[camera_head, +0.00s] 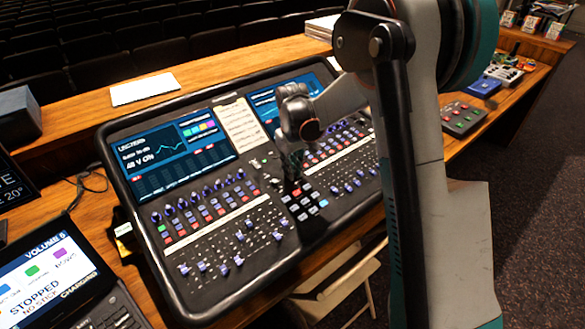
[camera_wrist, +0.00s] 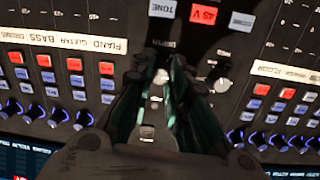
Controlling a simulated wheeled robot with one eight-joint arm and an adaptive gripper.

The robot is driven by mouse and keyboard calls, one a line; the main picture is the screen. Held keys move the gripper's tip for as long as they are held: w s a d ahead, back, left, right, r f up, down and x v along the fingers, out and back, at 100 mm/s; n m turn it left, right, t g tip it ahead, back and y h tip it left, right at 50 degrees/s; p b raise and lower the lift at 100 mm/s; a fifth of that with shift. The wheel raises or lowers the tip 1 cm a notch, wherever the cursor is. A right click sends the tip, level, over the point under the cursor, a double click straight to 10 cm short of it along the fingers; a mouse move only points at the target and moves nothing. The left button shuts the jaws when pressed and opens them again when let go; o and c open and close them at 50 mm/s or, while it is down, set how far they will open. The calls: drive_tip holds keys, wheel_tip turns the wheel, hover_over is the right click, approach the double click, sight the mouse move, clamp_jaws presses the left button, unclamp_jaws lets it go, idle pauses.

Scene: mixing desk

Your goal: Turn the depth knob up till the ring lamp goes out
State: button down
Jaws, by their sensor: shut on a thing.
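The depth knob (camera_wrist: 161,77) is a small pale knob in the middle of the wrist view, below an upside-down label that seems to read DEPTH. My gripper (camera_wrist: 163,68) has its two dark green fingers on either side of the knob, closed on it. In the head view my gripper (camera_head: 293,172) points down at the centre strip of the mixing desk (camera_head: 190,305), between the two screens and the central buttons. The knob is hidden there behind the fingers. I cannot make out the ring lamp in either view.
Several red, blue and white buttons (camera_head: 308,200) lie just in front of the gripper. Rows of blue knobs and buttons flank the centre strip. A laptop (camera_head: 50,270) stands at the left, white paper (camera_head: 143,88) behind the desk, and a small button box (camera_head: 461,118) at the right.

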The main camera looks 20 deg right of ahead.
drive_tip(key=c, duration=1.5)
unclamp_jaws()
drive_tip(key=r, duration=1.2)
drive_tip(key=shift+s+a, duration=0.1)
drive_tip(key=shift+s, duration=0.2)
drive_tip(key=shift+s, duration=0.1)
